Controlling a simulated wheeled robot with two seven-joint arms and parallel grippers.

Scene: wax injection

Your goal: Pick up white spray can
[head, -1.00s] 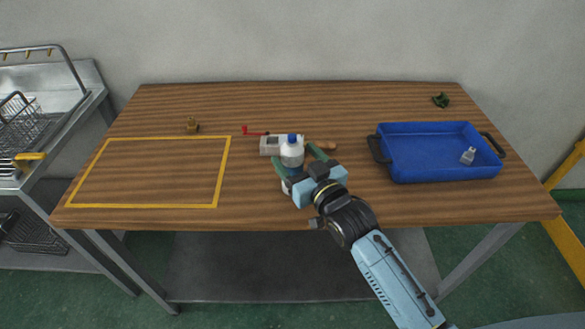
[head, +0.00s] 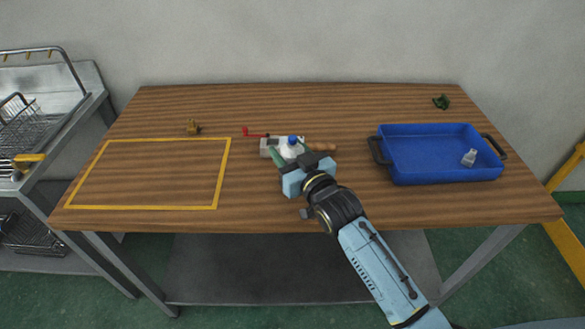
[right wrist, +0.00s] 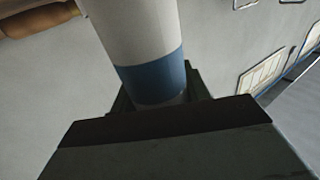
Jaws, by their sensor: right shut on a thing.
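The white spray can (head: 290,150) with a blue cap is near the middle of the table in the head view, in front of a grey box-like thing. In the right wrist view the can (right wrist: 140,45) is a white cylinder with a blue band, between the fingers. My right gripper (head: 290,156) is shut on the can; its body hides the can's lower part in the head view, so I cannot tell whether the can touches the table. My left gripper is not in view.
A grey box-like thing (head: 268,148) with a red handle (head: 253,134) and a wooden handle (head: 325,147) lies close behind the can. A blue tray (head: 430,158) holding a small pale bottle (head: 469,157) is at right. The yellow-outlined area (head: 150,172) at left is empty.

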